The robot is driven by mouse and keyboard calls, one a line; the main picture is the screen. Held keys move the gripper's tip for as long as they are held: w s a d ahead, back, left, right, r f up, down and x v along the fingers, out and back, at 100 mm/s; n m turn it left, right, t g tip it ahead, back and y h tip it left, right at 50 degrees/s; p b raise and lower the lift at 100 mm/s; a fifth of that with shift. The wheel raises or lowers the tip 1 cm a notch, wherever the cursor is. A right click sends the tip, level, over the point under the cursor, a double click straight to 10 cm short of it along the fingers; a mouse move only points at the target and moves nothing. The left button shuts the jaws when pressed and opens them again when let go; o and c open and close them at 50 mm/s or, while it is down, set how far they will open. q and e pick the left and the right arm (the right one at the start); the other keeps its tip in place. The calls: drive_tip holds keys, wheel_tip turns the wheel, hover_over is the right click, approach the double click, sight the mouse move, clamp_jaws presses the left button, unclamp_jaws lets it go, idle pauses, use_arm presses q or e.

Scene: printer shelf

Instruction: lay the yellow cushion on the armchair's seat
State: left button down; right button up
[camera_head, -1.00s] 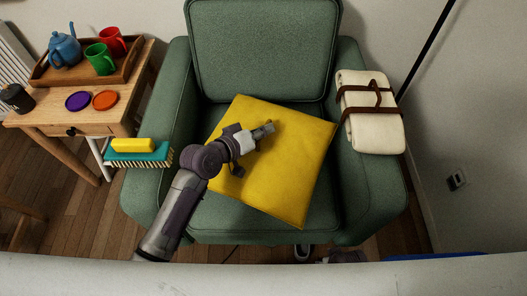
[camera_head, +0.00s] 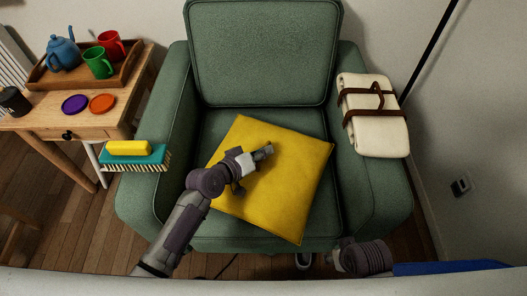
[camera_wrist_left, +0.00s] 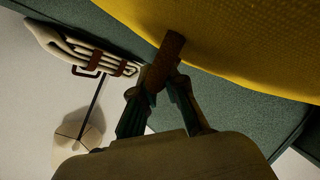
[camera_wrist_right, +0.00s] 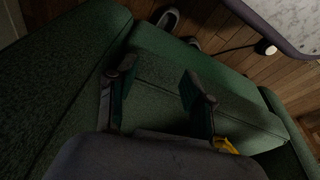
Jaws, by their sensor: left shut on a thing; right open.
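The yellow cushion (camera_head: 285,190) is over the seat of the green armchair (camera_head: 262,50), turned askew to it; I cannot tell whether it touches the seat. My left gripper (camera_head: 262,153) is over the cushion's upper middle. In the left wrist view its jaws (camera_wrist_left: 165,62) are shut at the cushion (camera_wrist_left: 240,40), whose yellow fabric fills the upper right. My right gripper (camera_wrist_right: 158,88) is open and empty, its fingers apart before green upholstery (camera_wrist_right: 200,95). A small yellow piece (camera_wrist_right: 226,145) shows beside it.
A cream blanket with brown straps (camera_head: 372,115) lies on the right armrest. A teal brush with a yellow block (camera_head: 135,155) is on the left armrest. A wooden side table (camera_head: 105,122) with a tray, cups and coasters stands left. Shoes (camera_wrist_right: 168,20) are on the floor.

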use_arm(q)
drive_tip(key=shift+f, duration=0.1)
drive_tip(key=c, duration=1.2)
unclamp_jaws()
use_arm(e)
drive_tip(key=shift+r, duration=0.35)
use_arm(q)
drive_tip(key=shift+a+r, duration=0.1)
drive_tip(key=shift+r, duration=0.1)
drive_tip(key=p+v, duration=0.2)
drive_tip(key=v, duration=1)
use_arm(e)
wheel_tip(320, 180, down, 8)
drive_tip(key=s, duration=0.1)
drive_tip(key=shift+s, duration=0.15)
